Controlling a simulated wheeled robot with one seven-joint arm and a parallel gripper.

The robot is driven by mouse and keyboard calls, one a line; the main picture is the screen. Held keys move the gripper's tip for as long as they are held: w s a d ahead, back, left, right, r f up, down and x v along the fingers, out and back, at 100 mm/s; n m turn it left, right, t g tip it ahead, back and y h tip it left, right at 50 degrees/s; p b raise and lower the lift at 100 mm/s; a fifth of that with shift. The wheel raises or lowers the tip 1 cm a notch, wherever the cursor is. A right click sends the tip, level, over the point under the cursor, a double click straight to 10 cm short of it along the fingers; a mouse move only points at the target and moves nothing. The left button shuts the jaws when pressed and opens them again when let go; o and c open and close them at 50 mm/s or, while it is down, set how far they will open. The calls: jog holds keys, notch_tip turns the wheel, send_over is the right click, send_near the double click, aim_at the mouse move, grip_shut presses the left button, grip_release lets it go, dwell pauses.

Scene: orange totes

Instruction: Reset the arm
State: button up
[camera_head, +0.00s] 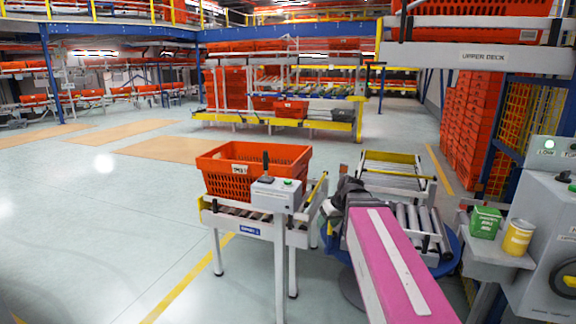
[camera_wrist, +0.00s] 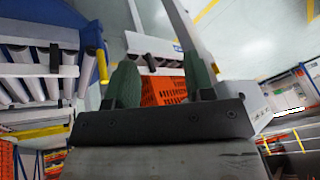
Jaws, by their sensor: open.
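My gripper (camera_wrist: 162,82) shows in the wrist view with two green fingers spread wide apart and nothing between them. In the head view my arm reaches forward over the roller conveyor, and its dark end (camera_head: 347,192) is to the right of the orange tote (camera_head: 285,155). The fingertips cannot be made out there. The tote stands on a short roller stand (camera_head: 255,226). In the wrist view an orange tote (camera_wrist: 163,95) shows beyond the gap between the fingers, apart from them.
A control box (camera_head: 275,194) with a joystick stands at the tote's front. A roller conveyor (camera_head: 425,225) is right of my arm. A green box (camera_head: 485,222) and a yellow can (camera_head: 518,238) sit on a grey shelf at right. The floor at left is clear.

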jog(key=s+d+f+m+g+h, duration=0.1)
jog(key=s+d+f+m+h, duration=0.1)
jog(key=s+f, duration=0.3)
jog(key=s+d+f+m+g+h, duration=0.1)
jog(key=s+f, duration=0.4)
jog(key=f, duration=0.9)
jog(key=shift+s+d+m+g+h, duration=0.2)
jog(key=shift+d+m+g+h, duration=0.25)
jog(key=shift+d+m, duration=0.35)
jog(key=shift+f, duration=0.1)
